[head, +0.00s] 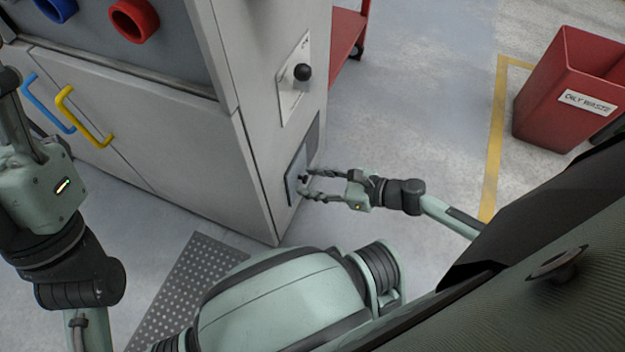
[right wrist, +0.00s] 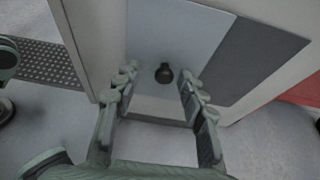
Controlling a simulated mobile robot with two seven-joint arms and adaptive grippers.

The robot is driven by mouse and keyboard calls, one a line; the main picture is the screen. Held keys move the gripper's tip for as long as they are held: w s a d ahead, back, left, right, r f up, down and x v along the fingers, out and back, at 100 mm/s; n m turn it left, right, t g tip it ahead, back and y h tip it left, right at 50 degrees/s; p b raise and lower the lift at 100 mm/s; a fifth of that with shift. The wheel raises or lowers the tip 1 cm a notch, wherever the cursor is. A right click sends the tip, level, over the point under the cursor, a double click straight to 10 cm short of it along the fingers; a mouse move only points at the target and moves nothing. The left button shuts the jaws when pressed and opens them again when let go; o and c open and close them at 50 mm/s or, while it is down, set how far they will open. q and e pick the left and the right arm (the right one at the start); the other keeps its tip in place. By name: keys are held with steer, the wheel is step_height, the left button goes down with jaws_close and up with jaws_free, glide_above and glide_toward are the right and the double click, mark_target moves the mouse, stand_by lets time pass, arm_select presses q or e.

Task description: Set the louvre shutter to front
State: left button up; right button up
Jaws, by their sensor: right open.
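The louvre shutter (head: 292,178) looks like a pale sliding plate low on the cabinet's right side face, beside a darker grey panel (head: 313,138). In the right wrist view the pale plate (right wrist: 180,40) carries a black knob (right wrist: 164,73). My right gripper (head: 305,183) is open at the plate, with its fingers on either side of the knob and apart from it in the right wrist view (right wrist: 155,88). My left gripper (head: 15,110) is at the left edge of the head view, partly cut off, and its jaw opening is unclear.
Higher on the same face is a plate with a black ball knob (head: 302,72). The cabinet front has blue (head: 46,103) and yellow (head: 82,116) handles. A red oily-waste bin (head: 560,100) stands at right. A perforated floor plate (head: 185,290) lies in front.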

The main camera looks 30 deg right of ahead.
steer(key=v, duration=1.1)
steer(key=shift+s+d+r, duration=0.15)
steer(key=shift+s+d, duration=0.05)
steer(key=shift+s, duration=0.15)
steer(key=shift+s, duration=0.1)
